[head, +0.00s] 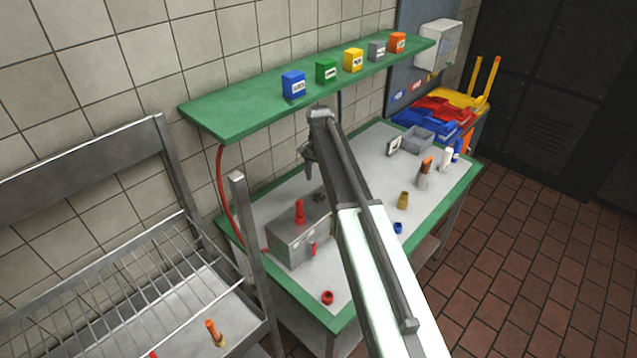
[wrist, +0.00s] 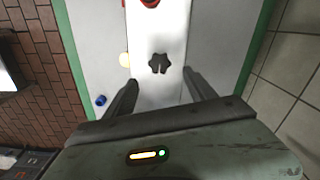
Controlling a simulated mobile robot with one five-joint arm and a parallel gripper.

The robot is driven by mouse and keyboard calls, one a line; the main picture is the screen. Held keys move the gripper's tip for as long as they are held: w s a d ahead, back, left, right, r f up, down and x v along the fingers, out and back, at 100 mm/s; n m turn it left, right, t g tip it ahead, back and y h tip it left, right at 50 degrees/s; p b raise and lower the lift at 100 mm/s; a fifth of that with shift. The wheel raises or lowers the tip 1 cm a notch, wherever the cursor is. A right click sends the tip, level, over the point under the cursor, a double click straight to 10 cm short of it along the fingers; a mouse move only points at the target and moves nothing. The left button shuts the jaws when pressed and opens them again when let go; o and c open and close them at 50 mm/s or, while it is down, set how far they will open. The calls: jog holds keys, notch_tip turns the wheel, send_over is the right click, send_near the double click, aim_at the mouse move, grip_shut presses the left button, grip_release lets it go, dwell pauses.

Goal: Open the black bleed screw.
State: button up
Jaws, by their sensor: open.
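The black bleed screw (wrist: 158,63) is a small lobed knob on top of the grey metal box (wrist: 170,25). In the wrist view it lies just ahead of and between the fingers of my gripper (wrist: 160,79), which is open and empty. In the head view the box (head: 290,245) stands on the green-edged bench, and the dark screw (head: 319,198) shows on its far end. My gripper (head: 308,168) is above that end, apart from the screw, partly hidden by my arm.
A red upright fitting (head: 299,212) rises from the box, and a red handle (head: 313,249) is on its side. A green shelf (head: 235,113) with several coloured boxes runs above. A red ring (head: 327,297) and a blue fitting (head: 397,228) lie on the bench.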

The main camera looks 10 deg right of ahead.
aim_at(319, 197)
notch_tip(319, 197, down, 8)
jog(key=b, duration=0.7)
jog(key=shift+b, duration=0.35)
jog(key=shift+r, duration=0.1)
